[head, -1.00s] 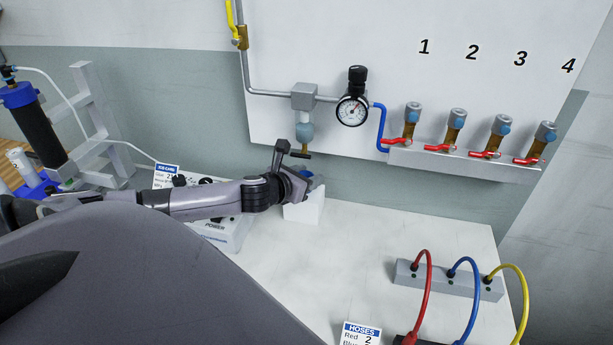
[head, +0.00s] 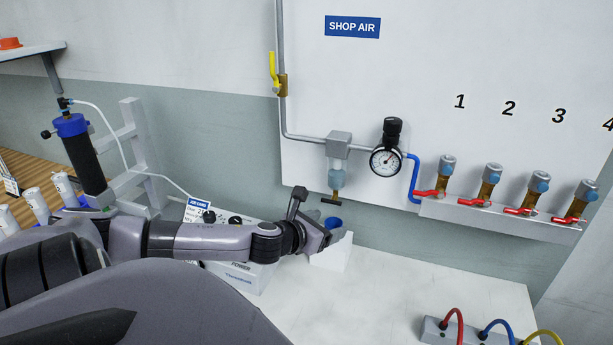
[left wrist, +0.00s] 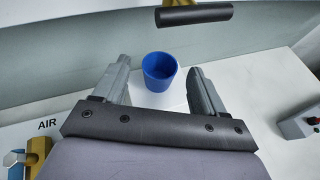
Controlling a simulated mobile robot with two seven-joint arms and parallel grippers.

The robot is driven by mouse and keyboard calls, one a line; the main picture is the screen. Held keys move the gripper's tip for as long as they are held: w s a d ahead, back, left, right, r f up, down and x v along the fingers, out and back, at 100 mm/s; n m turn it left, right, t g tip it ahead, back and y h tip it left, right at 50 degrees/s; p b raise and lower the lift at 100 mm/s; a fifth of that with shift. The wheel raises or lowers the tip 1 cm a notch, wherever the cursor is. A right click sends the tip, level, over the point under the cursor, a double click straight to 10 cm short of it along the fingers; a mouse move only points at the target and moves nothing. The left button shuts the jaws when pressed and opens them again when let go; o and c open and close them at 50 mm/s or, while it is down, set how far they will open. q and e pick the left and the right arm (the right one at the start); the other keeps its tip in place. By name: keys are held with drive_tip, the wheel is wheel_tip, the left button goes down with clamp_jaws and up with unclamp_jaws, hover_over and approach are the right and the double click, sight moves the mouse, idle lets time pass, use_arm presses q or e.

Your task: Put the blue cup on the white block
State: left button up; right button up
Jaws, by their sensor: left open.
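The blue cup (head: 333,223) is upright and appears to stand on the white block (head: 332,257), though its base is partly hidden in the head view. My left gripper (head: 326,237) is beside the cup at the block's top, partly covering both. In the left wrist view the cup (left wrist: 159,72) shows whole, centred just beyond the open fingers (left wrist: 160,78), with visible gaps on both sides. White surface shows beneath it. My right gripper is in neither view.
A gauge (head: 386,161) and several red-handled valves line the wall panel on the right. A filter bowl with a dark bar (head: 332,201) hangs close above the cup. A powered box (head: 238,275) stands left of the block. Clear bench (head: 390,300) lies to the right.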

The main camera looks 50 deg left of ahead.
use_arm(q)
drive_tip(key=p+v, duration=0.1)
drive_tip(key=v, duration=0.6)
drive_tip(key=shift+s+p, duration=0.25)
drive_tip(key=shift+p, duration=0.05)
drive_tip(key=shift+d+r, duration=0.1)
idle(0.5)
drive_tip(key=shift+s, duration=0.1)
